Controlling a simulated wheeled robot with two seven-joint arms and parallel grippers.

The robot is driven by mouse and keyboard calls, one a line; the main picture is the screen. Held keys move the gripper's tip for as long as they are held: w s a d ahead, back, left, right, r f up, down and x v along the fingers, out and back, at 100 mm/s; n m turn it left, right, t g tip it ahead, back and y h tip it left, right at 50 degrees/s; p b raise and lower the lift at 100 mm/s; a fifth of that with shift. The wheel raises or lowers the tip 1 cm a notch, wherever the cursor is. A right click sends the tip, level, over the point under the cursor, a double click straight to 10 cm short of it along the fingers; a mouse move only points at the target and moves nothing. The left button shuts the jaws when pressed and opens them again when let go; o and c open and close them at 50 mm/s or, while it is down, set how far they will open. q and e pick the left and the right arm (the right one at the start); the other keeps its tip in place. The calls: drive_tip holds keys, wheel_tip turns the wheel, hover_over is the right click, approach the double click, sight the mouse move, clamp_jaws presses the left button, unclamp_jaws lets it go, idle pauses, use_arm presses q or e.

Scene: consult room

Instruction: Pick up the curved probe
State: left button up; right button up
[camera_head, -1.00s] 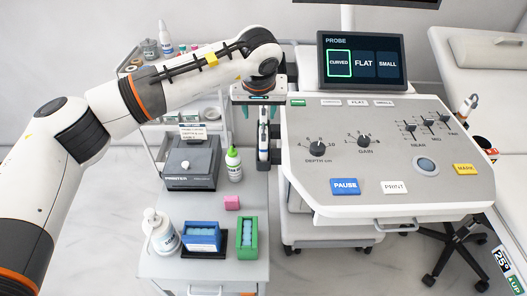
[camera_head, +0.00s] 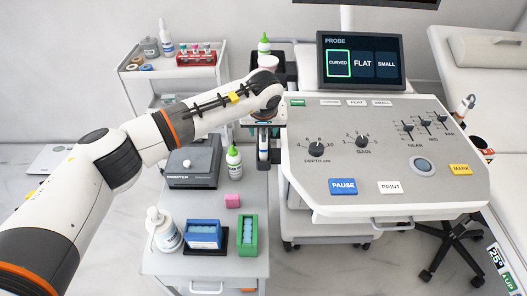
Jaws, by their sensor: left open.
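A slim upright probe with a white and dark body (camera_head: 263,146) stands at the left side of the ultrasound console (camera_head: 310,180), in a dark holder. My left gripper (camera_head: 262,130) points down directly over it and is open. The gripper and wrist hide the probe's upper part, and I cannot tell whether the fingers touch it. The console screen (camera_head: 362,62) shows PROBE with CURVED outlined in green. My right gripper is not in view.
A shelf trolley (camera_head: 150,78) stands behind my left arm.

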use_arm(q)
drive_tip(key=c, duration=1)
